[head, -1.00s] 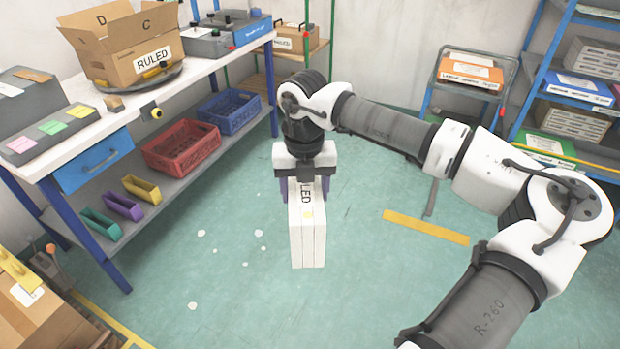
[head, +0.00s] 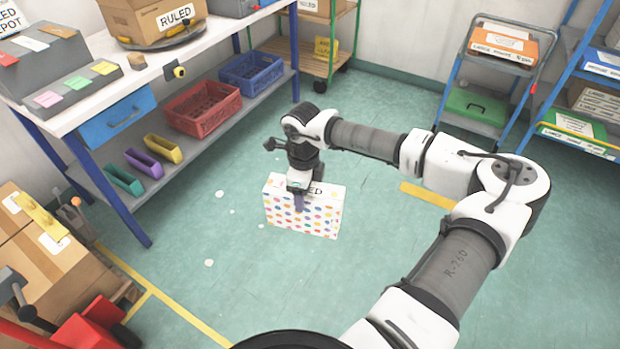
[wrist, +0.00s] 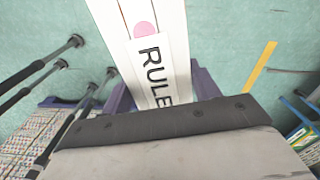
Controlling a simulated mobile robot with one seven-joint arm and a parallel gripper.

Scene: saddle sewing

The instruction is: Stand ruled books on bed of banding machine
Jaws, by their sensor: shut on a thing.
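My gripper (head: 302,193) is shut on a bundle of ruled books (head: 318,222), gripping it from above over the middle of its top. The bundle is white with coloured dots on its broad face and is held upright. In the wrist view the white edges of the books (wrist: 140,12) run up from between the purple fingers, with a pink dot and a label reading "RULE", its end hidden by my gripper. I cannot make out a banding machine in either view.
A white workbench (head: 100,82) stands at left, with red (head: 203,108) and blue (head: 252,73) crates on its lower shelf. Cartons (head: 30,240) and red equipment (head: 90,328) are at lower left. A trolley (head: 490,85) and blue shelving stand at right. Open floor surrounds the bundle.

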